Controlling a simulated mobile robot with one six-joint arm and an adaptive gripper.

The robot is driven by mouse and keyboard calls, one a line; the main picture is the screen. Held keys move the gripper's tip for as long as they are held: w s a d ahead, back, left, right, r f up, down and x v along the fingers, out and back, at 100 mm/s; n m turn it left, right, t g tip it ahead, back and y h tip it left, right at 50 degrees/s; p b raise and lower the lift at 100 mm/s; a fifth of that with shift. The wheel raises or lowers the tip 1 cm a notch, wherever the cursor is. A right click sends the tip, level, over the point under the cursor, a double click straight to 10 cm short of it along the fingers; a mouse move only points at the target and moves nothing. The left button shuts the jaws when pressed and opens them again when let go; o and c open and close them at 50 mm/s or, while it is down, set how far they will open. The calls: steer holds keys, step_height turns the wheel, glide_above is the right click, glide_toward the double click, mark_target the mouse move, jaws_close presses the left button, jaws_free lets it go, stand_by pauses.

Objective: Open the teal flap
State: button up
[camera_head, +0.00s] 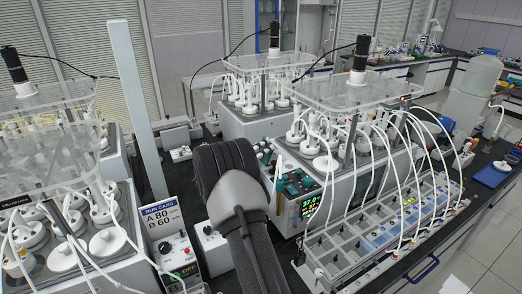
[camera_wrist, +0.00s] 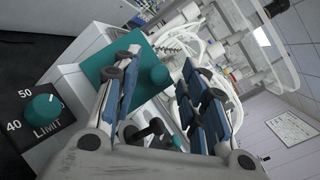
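The teal flap (camera_wrist: 112,72) shows in the wrist view as a flat tilted plate on a pale box, with a round teal knob (camera_wrist: 160,75) at its right side. My gripper (camera_wrist: 161,58) is open, its two blue-padded fingers well apart. The left finger overlaps the plate in the picture, and the knob appears in the gap between the fingers. I cannot tell whether a finger touches the flap. In the head view my dark arm stands in front of the reactor's control box (camera_head: 310,207), and my gripper is hidden behind it.
A teal LIMIT dial (camera_wrist: 42,108) sits on a black panel at left. White hoses hang around the reactors.

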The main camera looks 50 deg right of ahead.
steer(key=shift+c, duration=0.5)
jaws_close()
